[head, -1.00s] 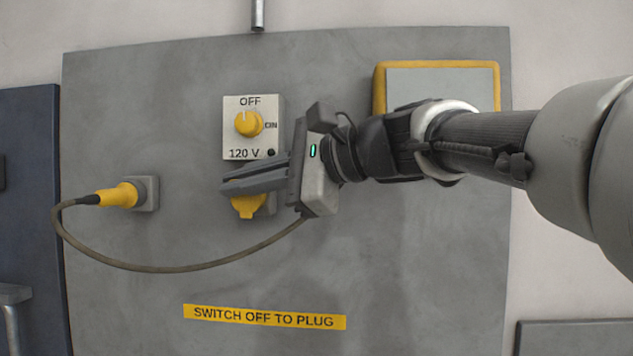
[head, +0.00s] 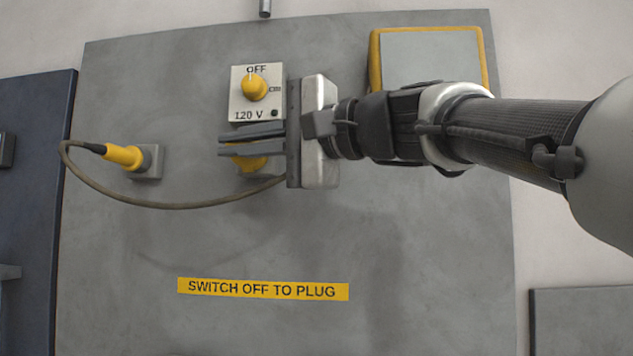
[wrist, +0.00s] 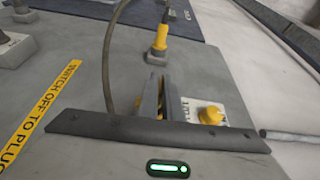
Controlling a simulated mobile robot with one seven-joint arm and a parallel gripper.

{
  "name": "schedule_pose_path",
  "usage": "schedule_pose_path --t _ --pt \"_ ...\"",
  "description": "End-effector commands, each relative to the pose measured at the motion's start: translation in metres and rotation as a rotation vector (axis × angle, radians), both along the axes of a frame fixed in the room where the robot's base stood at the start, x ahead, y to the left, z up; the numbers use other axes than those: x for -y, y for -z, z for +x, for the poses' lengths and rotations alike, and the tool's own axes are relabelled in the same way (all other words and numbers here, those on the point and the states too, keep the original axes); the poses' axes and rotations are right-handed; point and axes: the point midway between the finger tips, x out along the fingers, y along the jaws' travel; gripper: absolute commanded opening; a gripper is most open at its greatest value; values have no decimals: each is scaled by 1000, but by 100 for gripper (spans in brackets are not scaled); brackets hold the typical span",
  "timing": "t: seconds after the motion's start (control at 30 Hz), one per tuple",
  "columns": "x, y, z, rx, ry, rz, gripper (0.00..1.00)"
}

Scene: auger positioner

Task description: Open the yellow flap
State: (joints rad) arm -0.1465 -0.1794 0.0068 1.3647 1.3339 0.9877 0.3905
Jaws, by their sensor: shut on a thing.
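The yellow flap (head: 250,163) is on a small grey socket below the switch plate. In the head view it shows between and just below my fingers, which hide much of it. My gripper (head: 226,147) reaches in from the right, its two fingers level, one above the other, and shut on the flap. In the wrist view my fingers (wrist: 155,88) point away at the socket, with slivers of yellow beside them. How far the flap is lifted cannot be told.
The yellow knob (head: 254,86) on the switch plate, with OFF lettered above it, sits close above my fingers. A yellow plug (head: 124,156) is in a socket to the left, and its cable (head: 160,206) passes behind my gripper. A yellow-framed panel (head: 432,58) is upper right.

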Motion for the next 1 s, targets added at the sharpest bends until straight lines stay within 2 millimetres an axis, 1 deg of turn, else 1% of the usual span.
schedule_pose_path --t 0.03,0.2,0.4,0.97,1.0 --pt "0 10 -1 34 -1 -2 0" --pt "-1 13 -3 127 -1 -10 0" --pt "0 13 -4 194 1 -14 0" --pt "0 11 -5 220 1 -17 0" --pt "0 11 -5 220 1 -17 12"
